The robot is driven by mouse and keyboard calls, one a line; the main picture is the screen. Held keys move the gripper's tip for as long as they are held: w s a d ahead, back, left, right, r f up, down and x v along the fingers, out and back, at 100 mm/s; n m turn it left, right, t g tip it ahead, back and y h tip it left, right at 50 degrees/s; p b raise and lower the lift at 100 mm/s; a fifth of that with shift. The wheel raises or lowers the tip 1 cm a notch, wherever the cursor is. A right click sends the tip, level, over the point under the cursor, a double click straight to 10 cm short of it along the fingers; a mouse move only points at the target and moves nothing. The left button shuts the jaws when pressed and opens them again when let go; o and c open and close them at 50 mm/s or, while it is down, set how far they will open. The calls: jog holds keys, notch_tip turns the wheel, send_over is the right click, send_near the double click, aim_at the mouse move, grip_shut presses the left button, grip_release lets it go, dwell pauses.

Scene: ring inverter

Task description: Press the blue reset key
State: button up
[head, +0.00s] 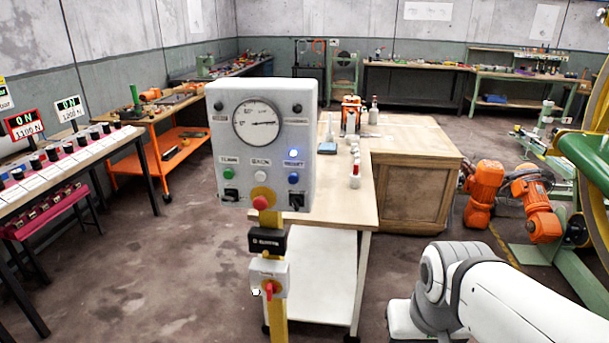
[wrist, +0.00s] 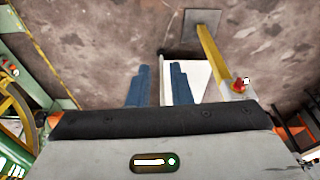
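The blue reset key (head: 293,178) is a small round button on the lower right of a grey control box (head: 220,140). The label above it is too small to read surely. A blue lamp (head: 293,153) glows above it. A green key (head: 229,174) and a white key (head: 261,176) sit in the same row. My gripper (wrist: 160,82) shows in the wrist view with its two blue fingers apart and nothing between them. It is out of sight in the head view, where only my white arm shows at lower right. The blue key is not visible in the wrist view.
A wooden workbench (head: 400,135) stands behind. Orange robot arms (head: 486,185) are at right. Open floor (head: 170,270) lies left of the post.

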grip_shut()
dwell(1.1)
